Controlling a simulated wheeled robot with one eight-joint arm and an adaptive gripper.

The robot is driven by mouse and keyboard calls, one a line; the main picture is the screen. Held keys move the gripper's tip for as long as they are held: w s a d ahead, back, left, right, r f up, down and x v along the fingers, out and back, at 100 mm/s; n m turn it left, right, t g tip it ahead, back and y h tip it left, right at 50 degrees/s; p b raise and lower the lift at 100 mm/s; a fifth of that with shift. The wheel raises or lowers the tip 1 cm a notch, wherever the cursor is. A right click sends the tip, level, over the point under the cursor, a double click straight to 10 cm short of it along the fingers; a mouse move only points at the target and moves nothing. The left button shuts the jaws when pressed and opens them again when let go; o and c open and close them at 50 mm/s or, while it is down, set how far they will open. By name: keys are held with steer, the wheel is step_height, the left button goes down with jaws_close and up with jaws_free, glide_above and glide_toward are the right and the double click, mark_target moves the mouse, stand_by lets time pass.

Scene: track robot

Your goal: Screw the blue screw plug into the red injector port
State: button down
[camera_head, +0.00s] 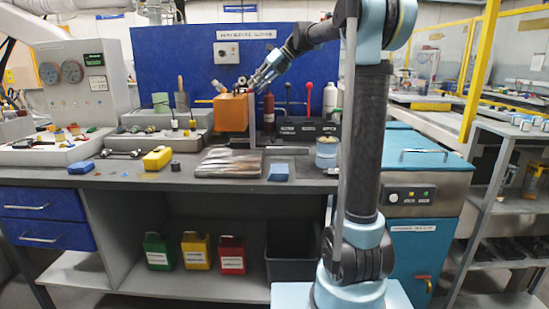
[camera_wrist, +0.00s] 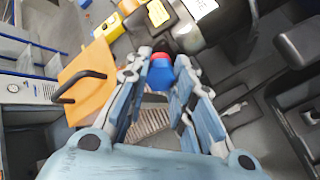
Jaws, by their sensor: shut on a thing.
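In the wrist view, my gripper (camera_wrist: 162,68) has its fingertips on either side of the blue screw plug (camera_wrist: 160,78) and is shut on it. A red part, which looks like the injector port (camera_wrist: 161,57), shows right at the far end of the plug, against a dark body. The two overlap in this view, and I cannot tell whether they touch or how deep the plug sits. In the head view, my gripper (camera_head: 262,78) is over the back of the bench, just above and right of an orange box (camera_head: 231,113). The plug and port cannot be made out there.
The orange box with a black handle (camera_wrist: 78,88) is left of my fingers in the wrist view. A dark machine body (camera_wrist: 210,22) lies close beyond them.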

steer(key=m, duration=0.5)
steer(key=c, duration=1.5)
jaws_free()
steer(key=shift+o, duration=0.7)
steer(key=o, duration=0.4)
steer(key=shift+o, duration=0.2)
